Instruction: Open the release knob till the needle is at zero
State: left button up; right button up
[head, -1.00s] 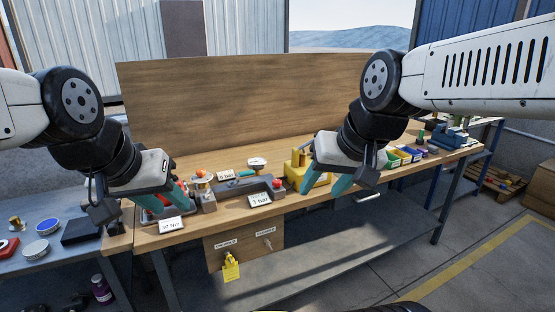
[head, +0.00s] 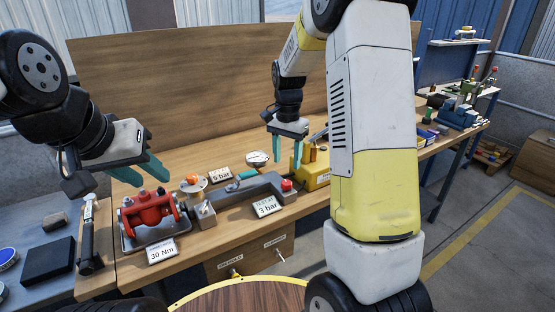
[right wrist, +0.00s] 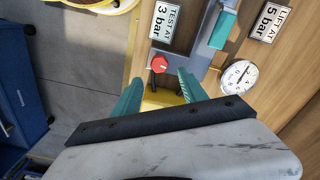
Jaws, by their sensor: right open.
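The red release knob (head: 287,185) sits at the right end of a grey bench fixture; it also shows in the right wrist view (right wrist: 158,64), just beyond the fingers. The round white gauge (head: 257,158) stands behind it; in the right wrist view its dial (right wrist: 238,76) faces me, but the needle reading is too small to tell. My right gripper (head: 284,150) is open and empty, above and behind the fixture; in the right wrist view its teal fingers (right wrist: 158,88) are spread, short of the knob. My left gripper (head: 142,178) is open and empty above a red part.
Signs read "TEST AT 3 bar" (head: 267,206), "5 bar" (head: 220,174) and "30 Nm" (head: 162,251). A red flanged part (head: 152,208) sits in a tray at left. A yellow pump block (head: 314,172) stands right of the fixture. The wooden backboard (head: 190,85) rises behind.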

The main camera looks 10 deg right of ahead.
aim_at(287, 182)
jog(key=shift+s+f, duration=0.1)
jog(key=shift+f, duration=3.6)
jog(key=c, duration=1)
